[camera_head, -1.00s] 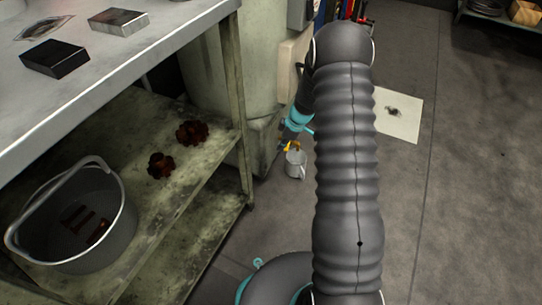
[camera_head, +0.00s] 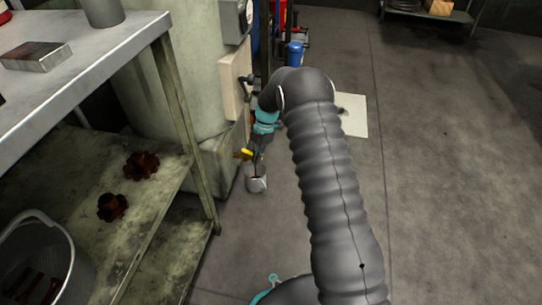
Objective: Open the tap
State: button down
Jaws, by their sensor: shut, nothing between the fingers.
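The tap shows as a small yellow part (camera_head: 246,153) low on the side of the pale green machine. A small grey metal cup (camera_head: 257,184) is just below it. My gripper (camera_head: 256,151) is small and dark at the end of my arm, under the teal wrist. It is shut and empty, close to the right of the yellow part. I cannot tell whether it touches the tap. The tap's spout and body are mostly hidden or too small to make out.
A metal workbench (camera_head: 75,65) with a lower shelf stands at the left. Rusty gears (camera_head: 142,165) and a grey bucket (camera_head: 60,240) are on that shelf. A white sheet (camera_head: 355,116) lies on the floor behind my arm.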

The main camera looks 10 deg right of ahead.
jog(key=shift+w+d, duration=0.15)
jog(key=shift+d, duration=0.2)
jog(key=shift+s+d, duration=0.45)
jog(key=shift+d, duration=0.2)
jog(key=p+v, duration=0.3)
jog(key=v, duration=0.7)
jog(key=shift+w+a+p, duration=0.25)
jog(key=shift+a+p, duration=0.05)
